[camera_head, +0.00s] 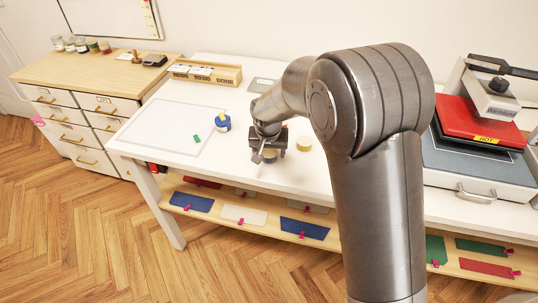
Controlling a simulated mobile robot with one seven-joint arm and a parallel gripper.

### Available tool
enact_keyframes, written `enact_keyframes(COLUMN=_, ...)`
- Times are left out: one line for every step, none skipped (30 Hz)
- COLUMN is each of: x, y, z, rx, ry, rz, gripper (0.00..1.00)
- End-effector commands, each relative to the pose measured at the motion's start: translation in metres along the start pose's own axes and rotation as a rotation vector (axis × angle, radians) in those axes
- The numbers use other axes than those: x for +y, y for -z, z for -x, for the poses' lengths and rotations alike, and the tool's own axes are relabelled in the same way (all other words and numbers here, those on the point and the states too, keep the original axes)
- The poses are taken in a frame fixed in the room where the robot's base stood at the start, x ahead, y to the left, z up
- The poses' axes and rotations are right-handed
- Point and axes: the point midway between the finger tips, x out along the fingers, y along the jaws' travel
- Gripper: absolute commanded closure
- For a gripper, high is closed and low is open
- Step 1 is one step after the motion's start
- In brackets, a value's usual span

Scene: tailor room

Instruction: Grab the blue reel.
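A blue reel (223,126) with a pale side and a small yellow piece on top stands on the white table (180,169), at the right edge of the white sheet. My gripper (270,154) is to the right of it, pointing down, with its fingers apart. A small round reel (270,158) with a yellowish top and a darker side is just under or between the fingers. Whether they touch it, I cannot tell. Another yellowish reel (304,143) stands just right of my gripper. My arm hides part of the table behind.
A white sheet (172,125) with a small green piece (196,138) lies on the left. A wooden box (205,72) stands at the back. A red heat press (480,127) is on the right. A shelf (268,228) with coloured cloths runs below the tabletop.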

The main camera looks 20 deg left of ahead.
Motion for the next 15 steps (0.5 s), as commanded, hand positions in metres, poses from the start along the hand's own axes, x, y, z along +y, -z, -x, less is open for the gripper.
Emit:
enact_keyframes(x=-0.0001, y=-0.0001, z=0.0001, rx=0.000, ry=0.000, rz=0.000, gripper=0.38)
enact_keyframes(x=-0.0001, y=-0.0001, z=0.0001, rx=0.000, ry=0.000, rz=0.000, gripper=0.41)
enact_keyframes(x=-0.0001, y=-0.0001, z=0.0001, rx=0.000, ry=0.000, rz=0.000, gripper=0.44)
enact_keyframes(x=-0.0001, y=-0.0002, z=0.0001, rx=0.000, ry=0.000, rz=0.000, gripper=0.46)
enact_keyframes(x=-0.0001, y=-0.0002, z=0.0001, rx=0.000, ry=0.000, rz=0.000, gripper=0.49)
enact_keyframes(x=-0.0001, y=-0.0002, z=0.0002, rx=0.000, ry=0.000, rz=0.000, gripper=0.52)
enact_keyframes(x=-0.0001, y=-0.0002, z=0.0002, rx=0.000, ry=0.000, rz=0.000, gripper=0.55)
enact_keyframes(x=-0.0001, y=-0.0002, z=0.0002, rx=0.000, ry=0.000, rz=0.000, gripper=0.57)
enact_keyframes(x=-0.0001, y=-0.0002, z=0.0002, rx=0.000, ry=0.000, rz=0.000, gripper=0.60)
enact_keyframes(x=-0.0001, y=-0.0002, z=0.0002, rx=0.000, ry=0.000, rz=0.000, gripper=0.63)
enact_keyframes(x=-0.0001, y=-0.0002, z=0.0002, rx=0.000, ry=0.000, rz=0.000, gripper=0.65)
enact_keyframes(x=-0.0002, y=-0.0002, z=0.0002, rx=0.000, ry=0.000, rz=0.000, gripper=0.68)
enact_keyframes(x=-0.0002, y=-0.0002, z=0.0002, rx=0.000, ry=0.000, rz=0.000, gripper=0.71)
enact_keyframes(x=-0.0002, y=-0.0002, z=0.0002, rx=0.000, ry=0.000, rz=0.000, gripper=0.73)
enact_keyframes(x=-0.0002, y=-0.0002, z=0.0003, rx=0.000, ry=0.000, rz=0.000, gripper=0.74)
